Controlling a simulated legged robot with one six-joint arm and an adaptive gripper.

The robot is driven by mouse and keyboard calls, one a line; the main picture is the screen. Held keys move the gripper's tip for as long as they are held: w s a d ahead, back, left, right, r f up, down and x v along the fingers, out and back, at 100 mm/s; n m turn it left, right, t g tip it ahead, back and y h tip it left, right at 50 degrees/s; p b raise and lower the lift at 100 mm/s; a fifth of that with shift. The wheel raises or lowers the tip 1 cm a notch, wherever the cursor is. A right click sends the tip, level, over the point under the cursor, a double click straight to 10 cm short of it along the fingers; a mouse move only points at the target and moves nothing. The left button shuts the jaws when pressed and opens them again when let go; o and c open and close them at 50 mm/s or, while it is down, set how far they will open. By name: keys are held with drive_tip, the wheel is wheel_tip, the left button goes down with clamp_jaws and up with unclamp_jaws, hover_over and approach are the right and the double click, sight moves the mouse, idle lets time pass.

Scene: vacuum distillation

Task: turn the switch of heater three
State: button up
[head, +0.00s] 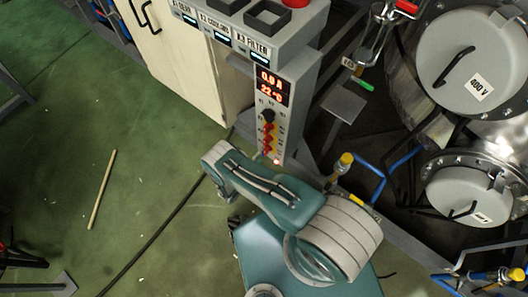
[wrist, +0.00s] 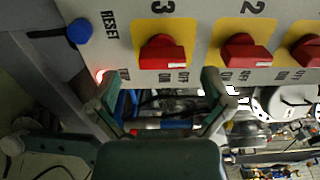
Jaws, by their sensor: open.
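The switch of heater three (wrist: 163,53) is a red knob on a yellow plate, below the number 3 in the wrist view, with OFF and ON lettering beneath it. My gripper (wrist: 160,88) is open and empty. Its two fingers show either side of this switch, a little lower in the picture; I cannot tell whether they touch the panel. In the head view the column of small red switches (head: 267,140) sits low on the grey control panel, too small to tell apart. My gripper's fingers cannot be made out there.
Heater two's red switch (wrist: 246,50) is close right of heater three's, with another at the right edge. A blue RESET knob (wrist: 79,31) and a lit red lamp (wrist: 102,76) are left. Steel vessels (head: 480,75) stand right in the head view. Green floor (head: 60,180) is mostly clear left.

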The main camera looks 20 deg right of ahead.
drive_tip(key=v, duration=0.8)
drive_tip(key=shift+a, duration=0.15)
drive_tip(key=shift+s+f, duration=0.1)
drive_tip(key=shift+s, duration=0.05)
